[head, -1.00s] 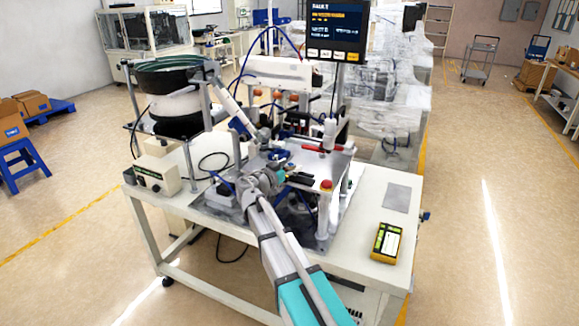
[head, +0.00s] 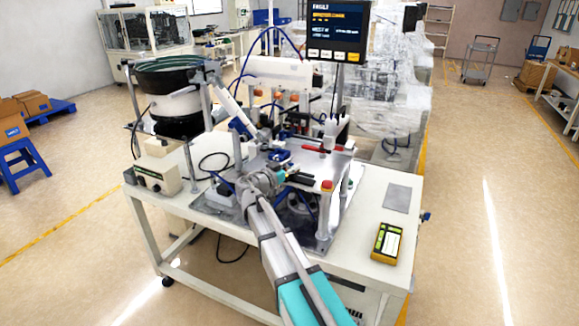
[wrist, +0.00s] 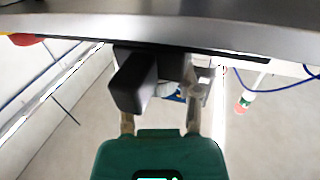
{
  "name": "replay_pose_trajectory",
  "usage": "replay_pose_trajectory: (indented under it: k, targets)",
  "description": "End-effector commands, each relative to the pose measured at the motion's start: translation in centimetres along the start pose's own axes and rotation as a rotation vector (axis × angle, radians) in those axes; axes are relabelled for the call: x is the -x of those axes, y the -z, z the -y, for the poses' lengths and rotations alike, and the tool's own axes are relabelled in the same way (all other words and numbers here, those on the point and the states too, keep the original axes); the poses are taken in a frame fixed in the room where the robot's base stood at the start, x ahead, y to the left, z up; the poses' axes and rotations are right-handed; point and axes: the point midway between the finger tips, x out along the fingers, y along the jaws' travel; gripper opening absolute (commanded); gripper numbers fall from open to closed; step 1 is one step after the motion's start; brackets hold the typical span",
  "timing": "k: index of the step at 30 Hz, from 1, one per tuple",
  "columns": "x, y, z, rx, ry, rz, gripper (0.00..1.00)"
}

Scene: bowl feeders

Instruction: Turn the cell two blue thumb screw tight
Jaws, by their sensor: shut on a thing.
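My gripper (wrist: 160,118) shows in the wrist view as a teal body with two fingers reaching up beside a dark block (wrist: 134,84). The fingers are shut on a small part under the plate edge. A small blue patch of the thumb screw (wrist: 171,97) shows between them; most of it is hidden by the block and fingers. In the head view my gripper (head: 294,178) is at the front of the machine's raised metal plate (head: 310,165), and the screw cannot be made out there.
A red button (head: 327,185) sits on the plate's front right corner. A bowl feeder (head: 172,75) stands at the left and a screen (head: 336,30) above. A yellow handheld device (head: 387,243) lies on the white bench (head: 352,262), whose right front is mostly clear.

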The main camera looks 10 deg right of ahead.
Motion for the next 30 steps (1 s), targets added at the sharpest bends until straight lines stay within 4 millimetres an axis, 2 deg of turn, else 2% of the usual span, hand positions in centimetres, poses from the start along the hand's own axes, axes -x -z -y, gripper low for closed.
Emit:
replay_pose_trajectory:
  k: [19, 30]
  targets:
    - [-0.12, 0.02, 0.21, 0.0, -0.063, -0.001, 0.0]
    - [-0.26, 0.03, 0.52, 0.0, -0.288, -0.001, 0.0]
